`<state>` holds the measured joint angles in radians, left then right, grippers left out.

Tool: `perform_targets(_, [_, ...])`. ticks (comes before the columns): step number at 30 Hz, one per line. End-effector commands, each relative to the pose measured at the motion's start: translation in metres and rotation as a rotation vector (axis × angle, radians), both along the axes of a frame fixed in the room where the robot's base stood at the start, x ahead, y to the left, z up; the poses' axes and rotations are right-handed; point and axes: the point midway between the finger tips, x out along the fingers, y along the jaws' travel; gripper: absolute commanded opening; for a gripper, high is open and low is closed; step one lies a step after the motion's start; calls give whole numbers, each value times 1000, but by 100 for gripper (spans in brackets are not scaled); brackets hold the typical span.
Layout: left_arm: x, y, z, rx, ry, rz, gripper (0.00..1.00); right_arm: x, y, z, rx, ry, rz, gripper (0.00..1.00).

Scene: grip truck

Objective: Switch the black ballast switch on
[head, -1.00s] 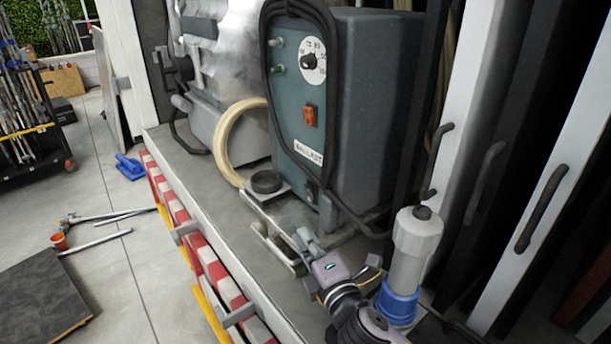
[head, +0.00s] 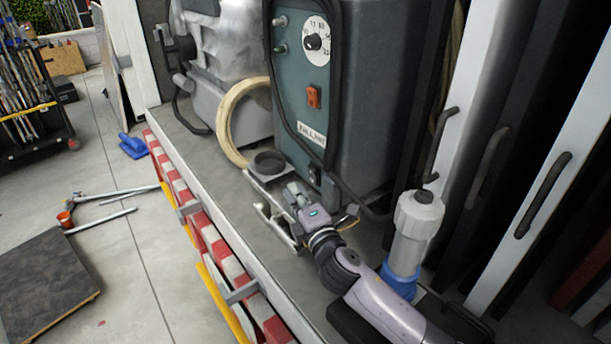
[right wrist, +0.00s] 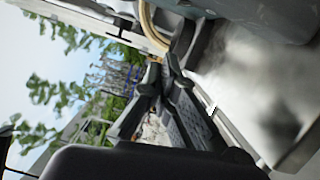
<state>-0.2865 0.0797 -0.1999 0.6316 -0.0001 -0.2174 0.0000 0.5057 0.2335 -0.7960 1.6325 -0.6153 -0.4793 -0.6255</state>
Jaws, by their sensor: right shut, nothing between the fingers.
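The ballast box (head: 295,75) is a teal-grey cabinet on the truck's deck. Its front carries a white dial with a black knob (head: 313,43), an orange rocker switch (head: 314,97) and a label reading BALLAST (head: 311,134). A small black switch-like part (head: 314,173) sits low on the front, below the label. My right gripper (head: 292,190) is shut and empty, in front of and below the box's lower front, apparently close to that black part. Contact cannot be told. The right wrist view shows its dark fingers (right wrist: 162,75). My left gripper is out of view.
A black cable hangs around the box front. A cream hose ring (head: 229,122) and a black round cap (head: 269,160) are left of the gripper.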

Motion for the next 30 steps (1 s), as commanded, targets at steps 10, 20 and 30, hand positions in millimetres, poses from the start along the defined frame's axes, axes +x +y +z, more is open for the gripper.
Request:
perform_targets(10, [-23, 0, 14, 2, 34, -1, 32, 40, -16, 7, -3, -1, -2, 0])
perform_targets(20, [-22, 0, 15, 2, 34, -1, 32, 45, -24, 7, 0, -1, -1, 0])
perform_targets(30, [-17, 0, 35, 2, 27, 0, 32, 51, -31, 17, 76, 55, -1, 0])
